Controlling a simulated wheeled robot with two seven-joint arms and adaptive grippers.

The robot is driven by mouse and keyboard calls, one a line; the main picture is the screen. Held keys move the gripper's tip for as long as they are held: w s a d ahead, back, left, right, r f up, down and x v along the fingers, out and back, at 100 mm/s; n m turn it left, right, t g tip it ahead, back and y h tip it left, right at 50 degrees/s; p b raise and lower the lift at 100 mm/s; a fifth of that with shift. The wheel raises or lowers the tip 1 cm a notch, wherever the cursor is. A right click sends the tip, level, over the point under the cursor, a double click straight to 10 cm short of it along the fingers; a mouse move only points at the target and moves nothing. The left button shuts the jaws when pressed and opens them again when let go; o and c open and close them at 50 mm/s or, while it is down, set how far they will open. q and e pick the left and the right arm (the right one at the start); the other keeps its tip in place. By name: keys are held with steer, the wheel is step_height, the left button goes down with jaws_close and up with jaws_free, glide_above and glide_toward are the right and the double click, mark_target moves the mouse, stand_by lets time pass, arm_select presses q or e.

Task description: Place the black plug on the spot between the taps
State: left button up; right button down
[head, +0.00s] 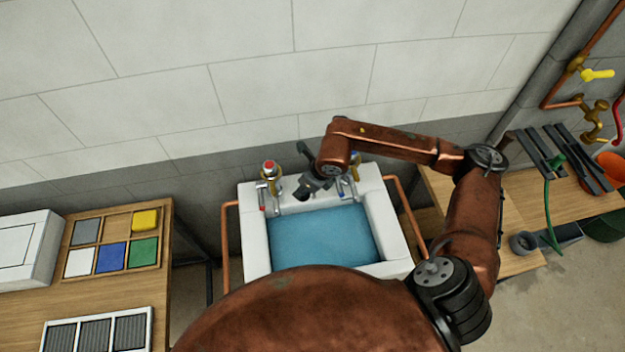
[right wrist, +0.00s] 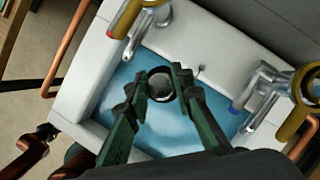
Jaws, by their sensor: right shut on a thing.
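The white sink (head: 392,232) holds blue water (head: 322,236). A tap with a red top (head: 269,170) stands at the left of its back rim, and a tap with a blue mark (head: 352,170) at the right. Both taps, left (right wrist: 146,18) and right (right wrist: 262,92), show in the right wrist view. My right gripper (head: 309,187) is over the back of the sink between the taps. In the wrist view its green fingers (right wrist: 161,82) are shut on the round black plug (right wrist: 160,88). The plug's height above the rim is hard to judge. My left gripper is out of view.
Copper pipes (head: 226,235) flank the sink. On the left bench are a wooden tray (head: 117,226) of coloured tiles, a white box (head: 30,250) and a grille panel (head: 148,328). A green hose (head: 547,205) and dark bars (head: 540,153) lie on the right bench.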

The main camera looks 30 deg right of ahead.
steer(key=w+d+f, duration=0.2)
steer(key=w+f, duration=0.1)
steer(key=w+d+f+p, duration=0.1)
steer(key=w+d+f, duration=0.1)
steer(key=w+d, duration=0.1)
steer(key=w+d+f, duration=0.2)
steer(key=w+f, duration=0.1)
steer(key=shift+w+d+f+p, duration=0.15)
steer(key=shift+d+f+p, duration=0.15)
steer(key=shift+d+p, duration=0.1)
steer(key=shift+w+d+f, duration=0.2)
steer(key=shift+w+f, duration=0.1)
steer(key=shift+f, duration=0.4)
step_height(320, 180, down, 2)
steer(key=shift+f+p, duration=0.1)
steer(key=shift+p, duration=0.4)
steer(key=shift+f, duration=0.2)
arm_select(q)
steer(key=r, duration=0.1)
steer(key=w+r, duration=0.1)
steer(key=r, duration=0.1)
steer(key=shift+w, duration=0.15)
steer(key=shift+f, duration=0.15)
arm_select(e)
steer(key=shift+f, duration=0.1)
steer(key=c, duration=1.7)
jaws_free()
